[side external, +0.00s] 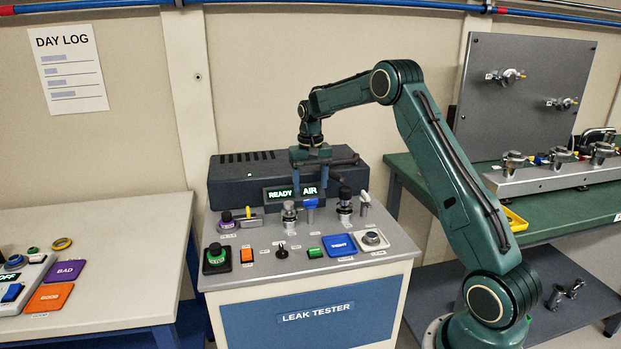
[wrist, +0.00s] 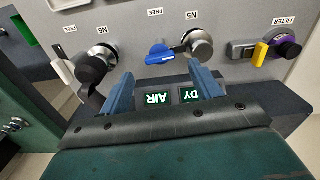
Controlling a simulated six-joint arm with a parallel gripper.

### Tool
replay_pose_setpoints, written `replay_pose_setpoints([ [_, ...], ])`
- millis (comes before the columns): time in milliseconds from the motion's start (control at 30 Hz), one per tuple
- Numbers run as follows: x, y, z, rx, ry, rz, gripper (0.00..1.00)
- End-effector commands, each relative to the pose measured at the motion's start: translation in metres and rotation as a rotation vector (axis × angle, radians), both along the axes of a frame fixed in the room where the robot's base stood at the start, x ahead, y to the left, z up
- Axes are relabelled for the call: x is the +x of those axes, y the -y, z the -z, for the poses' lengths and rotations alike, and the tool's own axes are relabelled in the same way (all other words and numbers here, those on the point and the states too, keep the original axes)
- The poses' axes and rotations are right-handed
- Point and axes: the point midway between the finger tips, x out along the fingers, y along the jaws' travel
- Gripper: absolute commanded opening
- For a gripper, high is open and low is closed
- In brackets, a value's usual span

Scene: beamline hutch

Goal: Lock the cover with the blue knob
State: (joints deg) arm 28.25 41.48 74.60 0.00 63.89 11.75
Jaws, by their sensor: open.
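The blue knob (side external: 311,203) is a small lever-like handle on the sloping grey top of the leak tester. In the wrist view the blue knob (wrist: 161,56) lies beside a silver round fitting (wrist: 198,43), with a "FREE" label on its far side. I cannot tell for sure which part is the cover. My gripper (side external: 310,188) points down over the blue knob, fingers spread to either side. In the wrist view my gripper (wrist: 163,77) is open and empty, its blue fingertips just short of the knob. Contact is not seen.
A black-topped silver fitting (side external: 345,205) and white lever (side external: 365,202) stand close to the right. A purple knob (side external: 226,216) with a yellow lever (side external: 247,218) is at left. The dark box with its lit "READY" and "AIR" display (side external: 281,193) stands close behind.

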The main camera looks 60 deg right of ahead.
Motion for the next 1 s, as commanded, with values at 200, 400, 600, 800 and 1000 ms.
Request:
replay_pose_setpoints([
  [200, 0.0, 0.0, -0.04, -0.002, 0.004, 0.0, 0.64],
  [400, 0.0, 0.0, -0.07, -0.002, 0.004, 0.0, 0.64],
  [600, 0.0, 0.0, -0.089, -0.001, 0.003, 0.0, 0.64],
  [800, 0.0, 0.0, -0.094, -0.001, 0.001, 0.0, 0.64],
  [1000, 0.0, 0.0, -0.094, -0.001, 0.001, 0.0, 0.64],
])
